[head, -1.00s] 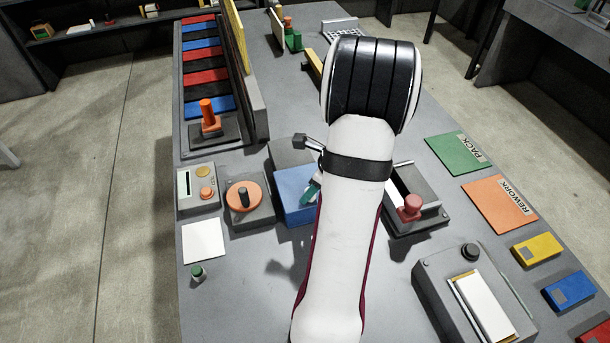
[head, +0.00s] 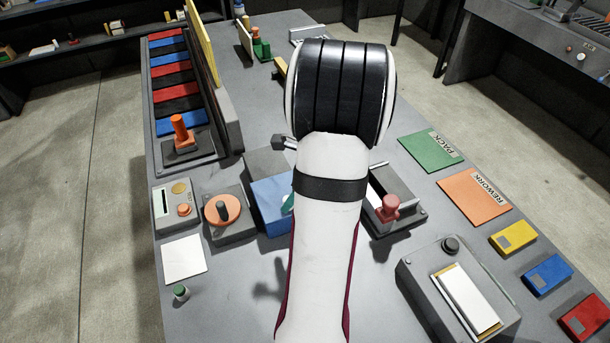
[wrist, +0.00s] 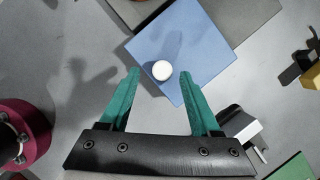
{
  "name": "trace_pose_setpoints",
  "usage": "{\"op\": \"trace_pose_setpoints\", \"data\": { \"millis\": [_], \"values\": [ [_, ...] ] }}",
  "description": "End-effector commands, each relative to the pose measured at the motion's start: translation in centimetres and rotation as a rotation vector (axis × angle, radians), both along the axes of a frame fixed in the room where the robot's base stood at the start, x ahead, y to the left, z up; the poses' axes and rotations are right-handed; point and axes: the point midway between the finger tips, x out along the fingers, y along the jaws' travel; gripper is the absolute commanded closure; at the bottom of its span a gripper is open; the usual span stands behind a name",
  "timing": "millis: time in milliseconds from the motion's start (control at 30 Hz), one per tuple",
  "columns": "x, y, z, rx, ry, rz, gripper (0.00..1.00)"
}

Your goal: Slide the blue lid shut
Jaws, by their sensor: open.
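The blue lid (wrist: 195,50) fills the upper middle of the wrist view, with a round white knob (wrist: 162,71) near its lower left edge. My gripper (wrist: 160,74) is open, its two green fingers apart on either side of the knob. I cannot tell how high the fingertips are above the lid. In the head view the blue lid (head: 269,200) lies beside a grey block (head: 266,163). My arm hides its right part and most of the gripper; only a bit of green finger shows.
An orange dial (head: 216,211) stands left of the lid. A box with a red knob (head: 387,207) is right of my arm. A grey machine (head: 420,300) stands at the front right. Green (head: 430,150) and orange (head: 474,195) mats lie further right.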

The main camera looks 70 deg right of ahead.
Motion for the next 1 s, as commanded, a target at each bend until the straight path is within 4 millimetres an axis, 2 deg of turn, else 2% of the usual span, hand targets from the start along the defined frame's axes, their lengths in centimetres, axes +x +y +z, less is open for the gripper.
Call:
{"op": "trace_pose_setpoints", "data": {
  "millis": [200, 400, 567, 1000],
  "values": [
    [-2.5, -0.1, 6.1, -0.006, -0.001, -0.004, 0.36],
    [-4.3, -0.1, 10.4, -0.002, 0.0, -0.003, 0.36],
    [-4.8, 0.0, 11.6, 0.001, 0.0, -0.002, 0.36],
    [-4.5, 0.3, 11.7, -0.001, 0.002, 0.018, 0.36]
  ]
}}
